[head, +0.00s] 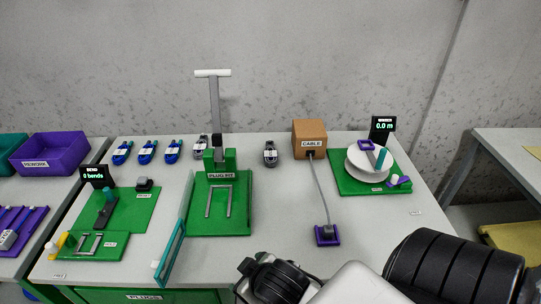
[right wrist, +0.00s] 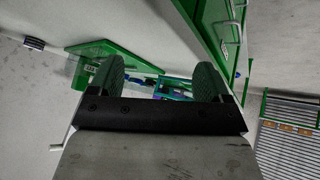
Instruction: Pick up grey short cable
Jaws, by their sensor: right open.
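Two small dark grey bundles with white labels lie at the back of the table: one (head: 200,146) behind the green press stand, one (head: 270,153) left of the CABLE box. I cannot tell which is the short one. A grey cable (head: 319,185) runs from the brown CABLE box (head: 310,139) down to a purple holder (head: 327,236). My right arm enters at the bottom right of the head view, well in front of these things. In the right wrist view my right gripper (right wrist: 160,82) has its fingers wide apart, with nothing between them. My left gripper is not in view.
Several blue bundles (head: 147,151) lie back left. The green PLUG KIT stand (head: 236,216) rises mid-table. A green BEND board (head: 130,214) is left; a white reel (head: 369,163) on a green board is right. A purple REWORK bin (head: 50,153) stands far left. The front right tabletop is clear.

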